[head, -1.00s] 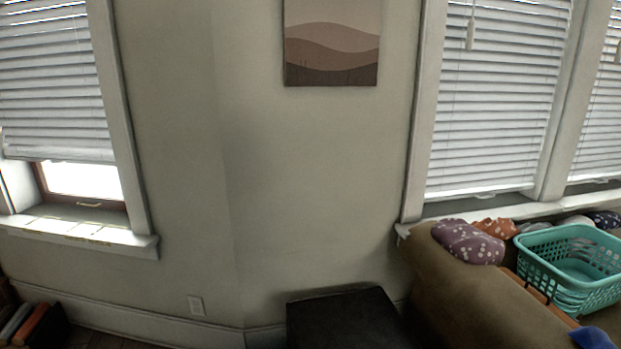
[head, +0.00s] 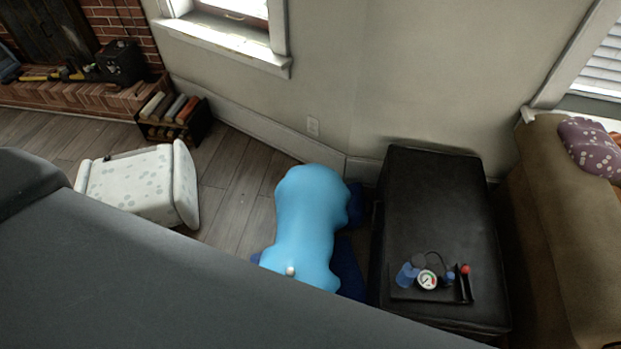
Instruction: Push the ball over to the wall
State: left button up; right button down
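A light blue inflated ball (head: 308,215), long and peanut-shaped, lies on the floor in the head view. Its far end is close to the wall (head: 335,70) by the corner; I cannot tell whether it touches. A small white plug (head: 290,271) shows on its near end. Something dark blue (head: 347,268) lies beside and partly under it. A large dark grey surface in the foreground hides the floor nearest me. Neither of my grippers shows.
A black ottoman (head: 428,185) with a gauge (head: 427,279) on top stands right of the ball. A white spotted seat-like object (head: 140,186) is to the left. A small book crate (head: 174,118) stands by the wall. Wooden floor (head: 235,205) is clear left of the ball.

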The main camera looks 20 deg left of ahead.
aim_at(312, 200)
jog(key=u, duration=0.7)
